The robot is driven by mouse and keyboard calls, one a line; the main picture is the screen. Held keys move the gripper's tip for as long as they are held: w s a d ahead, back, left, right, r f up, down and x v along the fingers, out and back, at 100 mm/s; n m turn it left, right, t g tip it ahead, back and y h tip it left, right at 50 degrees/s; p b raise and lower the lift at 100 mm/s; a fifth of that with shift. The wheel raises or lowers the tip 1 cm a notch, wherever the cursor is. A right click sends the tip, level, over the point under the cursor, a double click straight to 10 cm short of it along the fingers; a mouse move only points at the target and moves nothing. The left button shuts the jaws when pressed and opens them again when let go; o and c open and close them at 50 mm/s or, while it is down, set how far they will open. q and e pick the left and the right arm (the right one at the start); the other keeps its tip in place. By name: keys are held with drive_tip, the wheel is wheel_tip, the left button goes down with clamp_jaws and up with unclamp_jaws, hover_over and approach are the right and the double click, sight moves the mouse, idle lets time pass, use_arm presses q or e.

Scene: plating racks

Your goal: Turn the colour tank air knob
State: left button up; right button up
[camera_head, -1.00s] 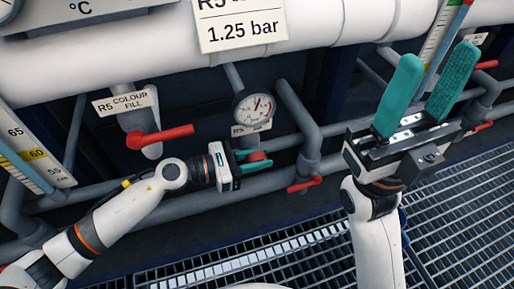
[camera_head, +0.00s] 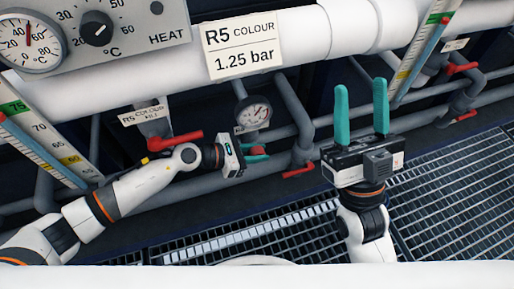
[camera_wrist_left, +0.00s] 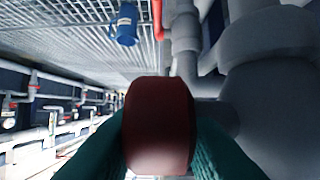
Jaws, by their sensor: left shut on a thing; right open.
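The red air knob (camera_head: 257,152) is on the pipework below a round pressure gauge (camera_head: 254,113). My left gripper (camera_head: 260,153) is shut on the knob, its teal fingers on either side. In the left wrist view the dark red knob (camera_wrist_left: 158,125) fills the middle between the fingers. The gauge's needle is too small to read exactly. A sign above (camera_head: 243,47) reads "R5 COLOUR 1.25 bar". My right gripper (camera_head: 361,90) is open and empty, its fingers pointing up, to the right of the knob.
A red lever (camera_head: 175,141) beside the "R5 COLOUR FILL" label (camera_head: 143,115) is just above my left wrist. Another red lever (camera_head: 298,171) is right of the knob. A heat panel (camera_head: 130,30) is at upper left. Grating floor (camera_head: 440,190) lies open at lower right.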

use_arm(q)
drive_tip(key=o, duration=1)
